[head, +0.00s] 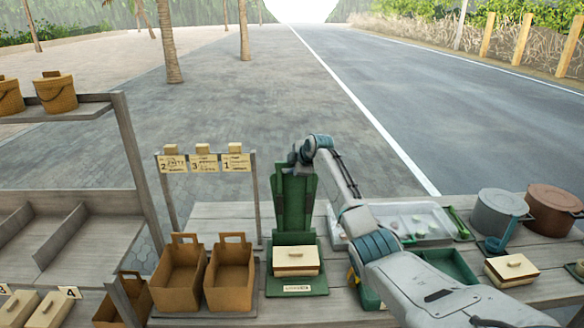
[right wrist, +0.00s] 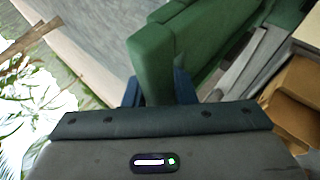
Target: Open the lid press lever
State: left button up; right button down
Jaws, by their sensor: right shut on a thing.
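A green press (head: 293,205) stands on the table with its lever part raised upright behind its base. A cream box with a lid and a brown body (head: 297,262) sits on the press base. My right gripper (head: 297,166) is at the top of the upright green part, shut on it. In the right wrist view, the blue fingers of my right gripper (right wrist: 160,90) are on either side of the green lever (right wrist: 158,62). The exact grip contact is partly hidden by the gripper body. My left gripper is not in view.
Brown baskets (head: 230,275) stand left of the press, under a rack of numbered tags (head: 203,163). To the right are a clear tray (head: 415,222), a green tray (head: 450,264), a grey pot (head: 497,213), a brown pot (head: 553,208) and another lidded box (head: 511,270).

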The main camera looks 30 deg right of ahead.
jog(key=c, duration=1.4)
grip_release()
jog(key=shift+f, duration=0.25)
jog(key=shift+w+d+f, duration=0.1)
jog(key=b+v, duration=0.3)
jog(key=v, duration=0.7)
jog(key=shift+s+r+b, duration=0.25)
jog(key=shift+r+b, duration=0.05)
jog(key=shift+b, duration=0.1)
